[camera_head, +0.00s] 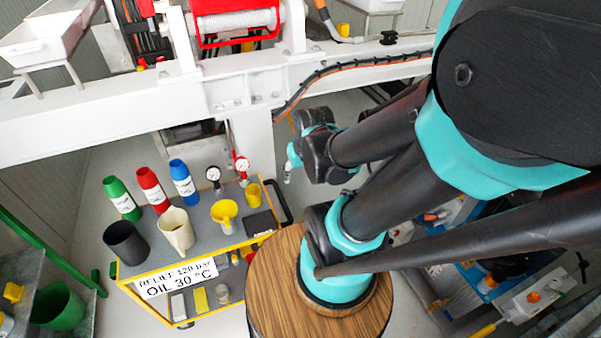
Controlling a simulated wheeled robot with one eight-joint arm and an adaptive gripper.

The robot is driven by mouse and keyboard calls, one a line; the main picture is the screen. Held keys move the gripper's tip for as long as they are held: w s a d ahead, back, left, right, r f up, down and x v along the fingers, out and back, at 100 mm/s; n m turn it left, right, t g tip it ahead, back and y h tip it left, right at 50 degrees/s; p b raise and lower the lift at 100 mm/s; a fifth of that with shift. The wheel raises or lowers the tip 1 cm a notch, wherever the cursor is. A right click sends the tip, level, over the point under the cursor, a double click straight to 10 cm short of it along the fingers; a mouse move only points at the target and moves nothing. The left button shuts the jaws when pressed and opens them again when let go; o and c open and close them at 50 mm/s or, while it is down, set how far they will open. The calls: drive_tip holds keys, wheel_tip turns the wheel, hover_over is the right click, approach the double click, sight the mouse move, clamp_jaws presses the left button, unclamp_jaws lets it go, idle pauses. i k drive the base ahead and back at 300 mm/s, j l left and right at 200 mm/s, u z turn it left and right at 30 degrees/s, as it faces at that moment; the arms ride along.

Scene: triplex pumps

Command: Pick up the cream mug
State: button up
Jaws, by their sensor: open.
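The cream mug (177,230) stands upright on the grey top of a yellow-edged cart (205,238) at the lower left. It sits between a black cup and a yellow funnel. My gripper (288,176) hangs from my arm right of the cart and above it in the picture. It is small and partly hidden by my wrist, and nothing shows held in it. It is open and well apart from the mug.
Behind the mug stand green, red and blue bottles (184,182). The black cup (125,242) is close on its left, the yellow funnel (224,214) on its right. Two gauges (242,165) rise at the cart's back. A white beam (120,115) crosses behind.

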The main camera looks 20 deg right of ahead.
sight(175, 224)
drive_tip(key=k+j+z, duration=0.2)
drive_tip(key=k+j, duration=0.25)
drive_tip(key=j, duration=0.25)
drive_tip(key=k+j+z, duration=0.2)
drive_tip(key=k+j, duration=0.3)
drive_tip(key=j, duration=0.1)
